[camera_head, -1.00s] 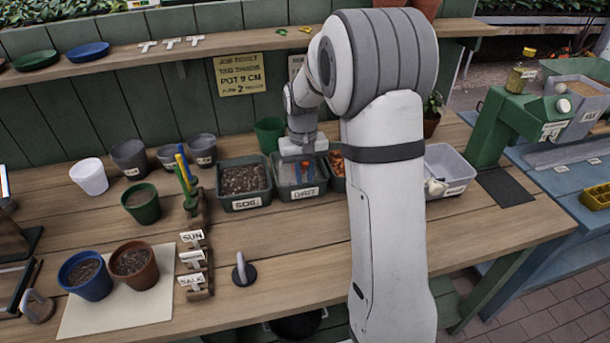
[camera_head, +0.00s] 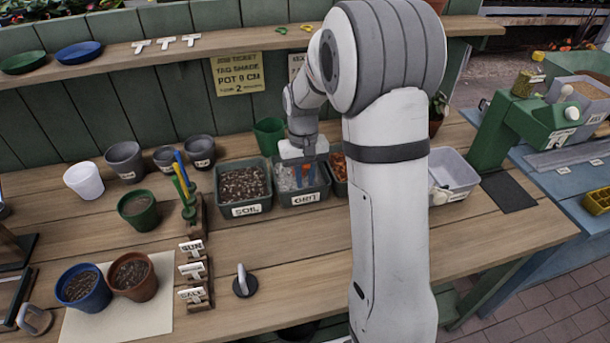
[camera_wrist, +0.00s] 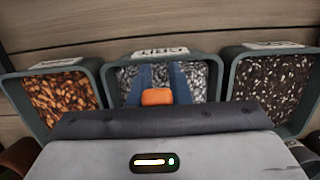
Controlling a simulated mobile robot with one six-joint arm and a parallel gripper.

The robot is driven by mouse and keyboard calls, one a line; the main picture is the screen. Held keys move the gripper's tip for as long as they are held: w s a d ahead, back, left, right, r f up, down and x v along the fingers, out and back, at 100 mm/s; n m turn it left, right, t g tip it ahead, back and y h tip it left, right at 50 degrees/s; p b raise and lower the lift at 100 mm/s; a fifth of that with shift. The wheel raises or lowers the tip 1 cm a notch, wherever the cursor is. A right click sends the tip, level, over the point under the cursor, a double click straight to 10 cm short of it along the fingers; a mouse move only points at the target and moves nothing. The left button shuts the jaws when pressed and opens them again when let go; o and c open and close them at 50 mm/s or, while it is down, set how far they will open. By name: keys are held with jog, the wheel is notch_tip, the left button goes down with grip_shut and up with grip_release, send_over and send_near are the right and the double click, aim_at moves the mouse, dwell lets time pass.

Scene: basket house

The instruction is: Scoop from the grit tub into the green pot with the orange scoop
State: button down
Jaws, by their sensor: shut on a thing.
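The grit tub (camera_head: 326,190) is a dark green tub labelled GRIT, full of grey grit, near the middle of the bench; it also shows in the wrist view (camera_wrist: 215,78). My gripper (camera_head: 303,178) points down into it, its blue fingers (camera_wrist: 163,80) shut on the orange scoop (camera_wrist: 157,96). The scoop's lower part is hidden, so I cannot tell whether it holds grit. A green pot (camera_head: 138,211) with dark contents stands left on the bench. Another green pot (camera_head: 270,135) stands behind the tubs; its inside is not clear.
The soil tub (camera_head: 246,210) is left of the grit tub; a tub of brown chips (camera_wrist: 58,95) is on its other side. A holder with upright coloured tools (camera_head: 186,188) stands between the soil tub and the left green pot.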

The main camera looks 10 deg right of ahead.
aim_at(306, 167)
jog(key=r+p, duration=0.1)
jog(key=r, duration=0.1)
jog(key=s+r, duration=0.1)
jog(key=r, duration=0.1)
jog(key=shift+r+p, duration=0.15)
jog(key=shift+p, duration=0.2)
jog(key=shift+w+r, duration=0.1)
jog(key=shift+r, duration=0.3)
jog(key=shift+t, duration=0.4)
jog(key=shift+r+p, duration=1.65)
jog(key=shift+r, duration=1.05)
